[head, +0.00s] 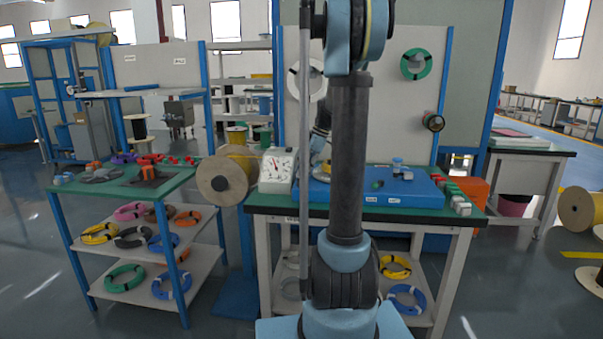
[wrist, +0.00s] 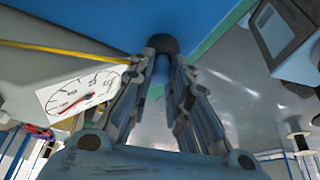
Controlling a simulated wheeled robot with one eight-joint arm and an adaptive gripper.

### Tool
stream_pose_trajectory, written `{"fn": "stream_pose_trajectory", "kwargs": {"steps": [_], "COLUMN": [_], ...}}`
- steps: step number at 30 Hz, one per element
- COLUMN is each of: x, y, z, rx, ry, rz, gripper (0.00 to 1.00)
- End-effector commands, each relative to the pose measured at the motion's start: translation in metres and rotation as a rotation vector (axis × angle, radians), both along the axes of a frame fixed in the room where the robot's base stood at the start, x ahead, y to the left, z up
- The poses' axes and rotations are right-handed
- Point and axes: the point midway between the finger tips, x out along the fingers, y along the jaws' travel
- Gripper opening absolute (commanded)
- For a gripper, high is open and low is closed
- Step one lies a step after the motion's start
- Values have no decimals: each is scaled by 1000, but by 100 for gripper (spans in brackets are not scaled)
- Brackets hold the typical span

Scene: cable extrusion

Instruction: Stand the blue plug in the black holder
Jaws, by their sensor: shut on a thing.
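My gripper (wrist: 162,72) is shut on a blue cylindrical piece, the blue plug (wrist: 160,66), held between the two fingertips in the wrist view. A dark round part (wrist: 162,43) sits at the far end of the plug; I cannot tell whether it belongs to the plug or is the black holder. In the head view my arm hides most of the gripper and the held piece, near the left end of the blue board (head: 410,186). I cannot make out the black holder clearly in the head view.
A white dial gauge (head: 278,171) stands at the left of the green-topped bench (head: 268,202); it also shows in the wrist view (wrist: 82,92). A light-blue piece (head: 397,163) stands on the board.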

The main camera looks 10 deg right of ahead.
Motion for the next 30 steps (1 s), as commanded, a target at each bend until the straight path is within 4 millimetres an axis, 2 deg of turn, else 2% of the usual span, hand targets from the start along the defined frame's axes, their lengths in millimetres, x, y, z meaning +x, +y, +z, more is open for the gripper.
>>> {"fn": "stream_pose_trajectory", "kwargs": {"steps": [12, 13, 15, 16, 26, 30], "x": [0, 0, 0, 0, 0, 0], "y": [0, 0, 0, 0, 0, 0], "z": [-2, -2, -2, -2, -1, 8], "rx": [0, 0, 0, 0, 0, 0], "ry": [0, 0, 0, 0, 0, 0], "rz": [0, 0, 0, 0, 0, 0], "gripper": [4, 21, 37, 40, 40, 40]}}
